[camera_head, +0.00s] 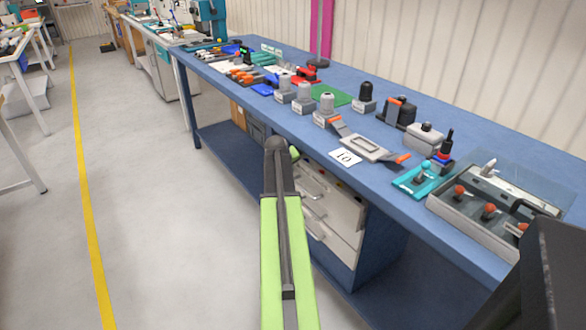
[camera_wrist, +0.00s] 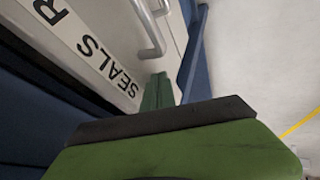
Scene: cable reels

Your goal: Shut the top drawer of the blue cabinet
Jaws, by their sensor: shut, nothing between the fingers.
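The blue cabinet (camera_head: 368,250) stands under the blue workbench, with pale drawer fronts and bar handles. That front (camera_wrist: 122,62) carries a label reading "SEALS" and a metal bar handle (camera_wrist: 152,35). I cannot tell whether the fingers touch it. In the head view, my arm's dark end is in front of the cabinet's upper left part.
The blue workbench (camera_head: 300,126) overhangs the cabinet and holds several tools, grey fixtures and a control box (camera_head: 490,210). A lower blue shelf (camera_head: 232,150) lies left of the cabinet. The grey floor (camera_head: 160,200) to the left is clear, with a yellow line.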

